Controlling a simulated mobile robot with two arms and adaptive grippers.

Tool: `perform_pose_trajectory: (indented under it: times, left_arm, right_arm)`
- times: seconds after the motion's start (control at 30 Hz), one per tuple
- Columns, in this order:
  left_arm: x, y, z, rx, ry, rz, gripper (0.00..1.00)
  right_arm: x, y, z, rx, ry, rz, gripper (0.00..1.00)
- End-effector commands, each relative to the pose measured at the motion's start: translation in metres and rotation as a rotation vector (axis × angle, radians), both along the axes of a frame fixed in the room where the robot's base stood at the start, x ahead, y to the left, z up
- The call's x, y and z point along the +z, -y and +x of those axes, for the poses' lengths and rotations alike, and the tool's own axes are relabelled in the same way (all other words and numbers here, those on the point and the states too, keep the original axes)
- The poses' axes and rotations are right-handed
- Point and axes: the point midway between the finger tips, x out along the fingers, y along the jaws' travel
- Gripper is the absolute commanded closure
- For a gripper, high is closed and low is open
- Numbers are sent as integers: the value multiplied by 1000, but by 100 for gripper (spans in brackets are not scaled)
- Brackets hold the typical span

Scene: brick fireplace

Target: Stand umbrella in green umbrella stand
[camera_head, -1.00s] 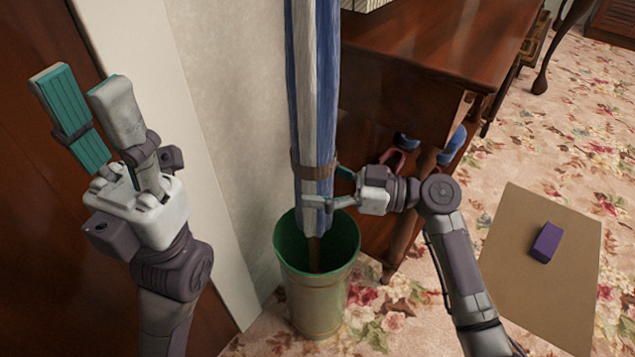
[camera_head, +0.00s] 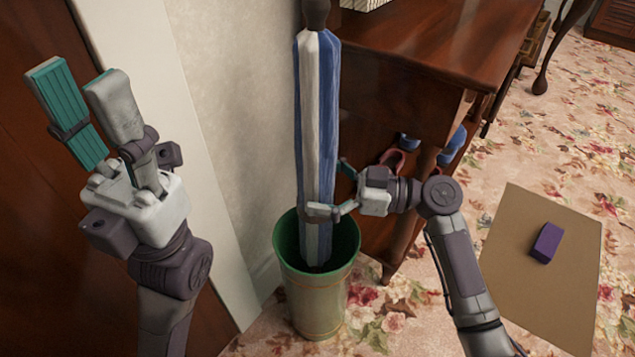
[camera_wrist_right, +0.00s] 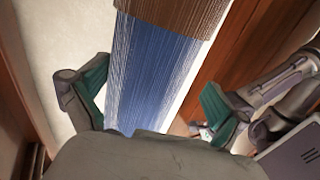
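The rolled blue-and-white umbrella (camera_head: 318,120) stands nearly upright, its lower end inside the green umbrella stand (camera_head: 316,295) and its dark handle at the top edge of the head view. The bottom of the umbrella is hidden inside the stand. My right gripper (camera_head: 328,188) is just above the stand's rim, with its fingers spread around the umbrella. In the right wrist view, the umbrella (camera_wrist_right: 150,75) with a brown band passes between the open fingers, with gaps visible on both sides. My left gripper (camera_head: 78,82) is open and empty at the left, away from the umbrella.
A dark wooden desk (camera_head: 430,45) stands right behind the stand, with red and blue shoes (camera_head: 452,147) by it. A wall (camera_head: 235,130) is close on the left. A brown mat (camera_head: 565,275) with a purple block (camera_head: 546,242) lies on the floral carpet at right.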

Motion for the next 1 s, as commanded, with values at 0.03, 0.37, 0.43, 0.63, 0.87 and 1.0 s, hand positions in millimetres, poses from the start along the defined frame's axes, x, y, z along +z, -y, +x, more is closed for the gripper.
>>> perform_pose_trajectory:
  times: [0.03, 0.37, 0.43, 0.63, 0.87, 1.0]
  left_arm:
    - [0, 0, 0, 0, 0, 0, 60]
    - [0, 0, 0, 0, 0, 0, 60]
    - [0, 0, 0, 0, 0, 0, 60]
    - [0, 0, 0, 0, 0, 0, 60]
    - [0, 0, 0, 0, 0, 0, 60]
    - [0, 0, 0, 0, 0, 0, 60]
  right_arm:
    - [0, 5, 0, -2, 0, -1, 1]
    - [0, 68, -10, -3, 1, -2, 1]
    - [0, 82, -13, -3, 1, -1, 1]
    - [1, 109, -17, -1, 1, 1, 1]
    - [1, 117, -19, -1, 2, 2, 1]
    - [1, 117, -18, -1, 2, 2, 1]
